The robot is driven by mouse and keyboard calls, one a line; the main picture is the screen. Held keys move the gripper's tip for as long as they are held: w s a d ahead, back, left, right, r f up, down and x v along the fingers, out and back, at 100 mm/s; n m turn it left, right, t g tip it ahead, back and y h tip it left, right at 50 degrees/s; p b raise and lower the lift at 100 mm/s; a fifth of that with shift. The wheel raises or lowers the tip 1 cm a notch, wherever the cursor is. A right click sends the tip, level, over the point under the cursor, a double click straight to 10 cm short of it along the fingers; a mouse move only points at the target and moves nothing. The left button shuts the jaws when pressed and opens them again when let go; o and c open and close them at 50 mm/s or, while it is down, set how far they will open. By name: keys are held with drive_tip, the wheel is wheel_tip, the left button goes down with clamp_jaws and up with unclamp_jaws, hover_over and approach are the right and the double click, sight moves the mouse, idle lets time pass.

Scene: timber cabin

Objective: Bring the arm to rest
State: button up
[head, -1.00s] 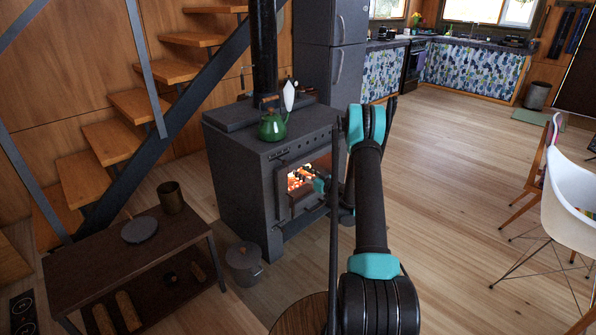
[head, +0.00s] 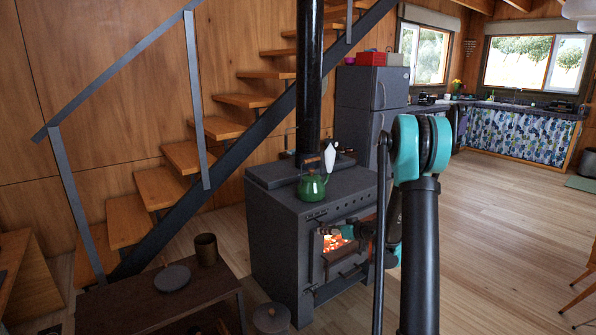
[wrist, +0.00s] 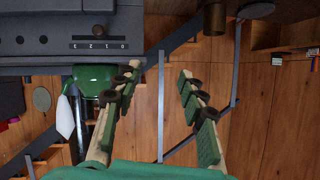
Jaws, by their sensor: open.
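My arm rises at the right of the middle in the head view, bent at a teal and black joint. My gripper shows in the wrist view (wrist: 160,75) with its two green-padded fingers spread apart and nothing between them. In the head view its end is mostly hidden behind the arm, in front of the black stove (head: 290,225). The green kettle (head: 311,187) stands on top of the stove. In the wrist view, which looks upside down, the kettle (wrist: 90,80) is beside the left finger; I cannot tell the gap.
A fire (head: 333,243) glows in the stove's firebox. A dark low table (head: 130,305) with a metal cup (head: 206,249) and a round pan (head: 172,278) stands at the lower left. Stairs (head: 215,128) climb behind. The wooden floor (head: 510,220) to the right is open.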

drive_tip(key=s+r+m+g+h, duration=0.3)
drive_tip(key=s+g+h, duration=0.1)
drive_tip(key=s, duration=1.6)
drive_tip(key=s+d+f+m+h, duration=0.1)
drive_tip(key=s+d+h, duration=0.1)
drive_tip(key=s, duration=0.8)
drive_tip(key=s+d+f+m+g+h, duration=0.1)
drive_tip(key=s+d+f+m+h, duration=0.1)
drive_tip(key=s, duration=0.8)
drive_tip(key=d+h, duration=0.1)
drive_tip(key=d, duration=0.1)
drive_tip(key=shift+d+f+g, duration=0.15)
drive_tip(key=shift+d+g, duration=0.15)
drive_tip(key=shift+d, duration=0.05)
